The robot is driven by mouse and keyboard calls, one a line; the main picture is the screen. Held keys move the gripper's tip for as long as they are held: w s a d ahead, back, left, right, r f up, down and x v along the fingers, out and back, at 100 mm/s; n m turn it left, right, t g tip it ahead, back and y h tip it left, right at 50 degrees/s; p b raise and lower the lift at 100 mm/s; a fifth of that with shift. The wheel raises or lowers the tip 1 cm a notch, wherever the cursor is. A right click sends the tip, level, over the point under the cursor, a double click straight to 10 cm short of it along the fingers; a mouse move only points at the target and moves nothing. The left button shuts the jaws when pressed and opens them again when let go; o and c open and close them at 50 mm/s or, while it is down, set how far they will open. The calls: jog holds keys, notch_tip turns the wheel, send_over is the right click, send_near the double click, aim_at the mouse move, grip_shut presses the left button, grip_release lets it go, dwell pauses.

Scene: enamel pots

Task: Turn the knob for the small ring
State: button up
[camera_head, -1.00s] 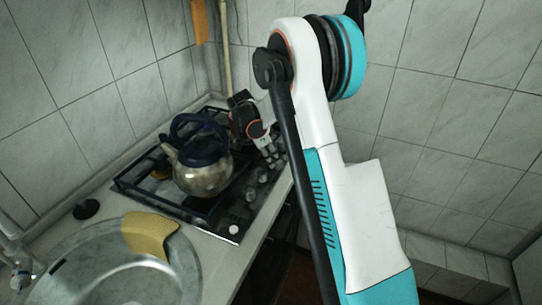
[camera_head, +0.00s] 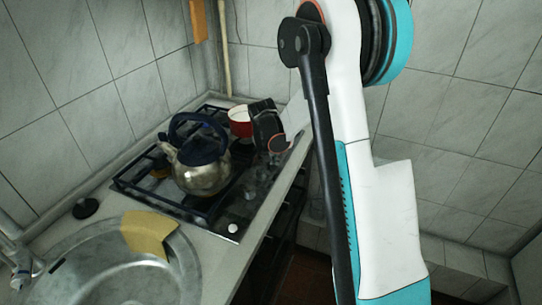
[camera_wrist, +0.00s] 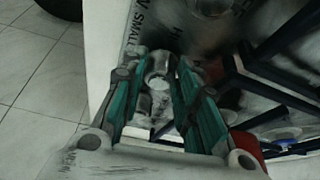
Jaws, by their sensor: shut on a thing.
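The stove (camera_head: 222,232) is a dark hob with a row of metal knobs along its right edge. In the wrist view, my gripper (camera_wrist: 162,66) has its teal fingers on either side of one metal knob (camera_wrist: 160,62), shut on it. Lettering that reads "SMALL" (camera_wrist: 131,32) is printed on the panel beside this knob. More metal shows between the fingers, nearer the palm. In the head view, my gripper (camera_head: 268,166) is over the knob row, and its fingertips are hard to make out. The knob's turn angle cannot be told.
A metal kettle (camera_head: 203,178) with a dark blue lid and handle stands on the grate. A red pot (camera_head: 240,124) stands behind it, close to my gripper. A sink (camera_head: 90,285) with a yellow cloth (camera_head: 148,234) is at the front left.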

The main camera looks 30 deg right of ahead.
jog(key=n, duration=0.2)
jog(key=n+t+y, duration=0.1)
jog(key=n, duration=0.1)
jog(key=shift+d+n+y, duration=0.15)
jog(key=shift+n+y, duration=0.15)
jog(key=shift+n, duration=0.1)
dwell(0.4)
jog(key=o, duration=1)
jog(key=shift+o, duration=0.2)
jog(key=v, duration=1.2)
jog(key=shift+d, duration=0.1)
